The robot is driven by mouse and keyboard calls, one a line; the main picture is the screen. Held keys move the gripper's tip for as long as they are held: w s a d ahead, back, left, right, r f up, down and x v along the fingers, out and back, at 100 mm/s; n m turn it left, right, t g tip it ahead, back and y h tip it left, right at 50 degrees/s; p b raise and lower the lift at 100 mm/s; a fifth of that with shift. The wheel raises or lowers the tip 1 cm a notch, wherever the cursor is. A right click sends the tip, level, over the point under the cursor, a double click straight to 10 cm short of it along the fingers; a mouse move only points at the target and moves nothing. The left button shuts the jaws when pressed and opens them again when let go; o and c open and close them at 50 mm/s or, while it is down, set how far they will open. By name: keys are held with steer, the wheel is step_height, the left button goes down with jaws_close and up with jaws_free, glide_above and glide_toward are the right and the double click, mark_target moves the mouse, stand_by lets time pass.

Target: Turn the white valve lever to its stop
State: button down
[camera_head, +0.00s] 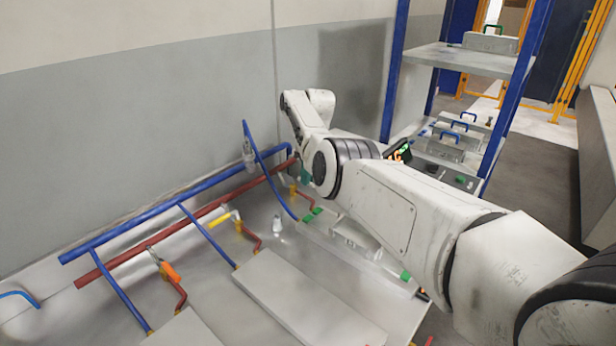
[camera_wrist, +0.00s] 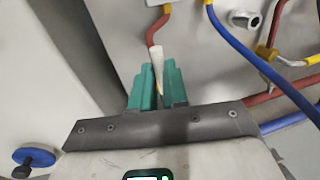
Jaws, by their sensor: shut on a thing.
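In the wrist view, the white valve lever (camera_wrist: 155,56) stands between the teal fingers of my gripper (camera_wrist: 157,88), which are shut on it. A red pipe (camera_wrist: 165,24) with a yellow fitting runs just above the lever's upper end. The lever's lower part is partly hidden between the fingers. In the head view, a bit of my gripper (camera_head: 305,173) shows teal beside the pipes, largely behind my arm. The lever in its grip cannot be made out there.
Blue pipes (camera_head: 150,215) and red pipes (camera_head: 180,228) run along the wall. Valves with an orange handle (camera_head: 170,272) and a yellow-and-white handle (camera_head: 222,220) sit on the red branches. A blue-framed shelf (camera_head: 475,60) stands at the right. A blue knob (camera_wrist: 32,157) lies lower left in the wrist view.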

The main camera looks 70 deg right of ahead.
steer(key=c, duration=1.1)
jaws_free()
steer(key=r, duration=0.3)
steer(key=d+r, duration=0.1)
steer(key=r, duration=0.3)
steer(key=d+r+b, duration=0.1)
steer(key=r, duration=0.2)
steer(key=shift+s+r, duration=0.25)
steer(key=shift+r, duration=0.05)
steer(key=shift+s, duration=0.15)
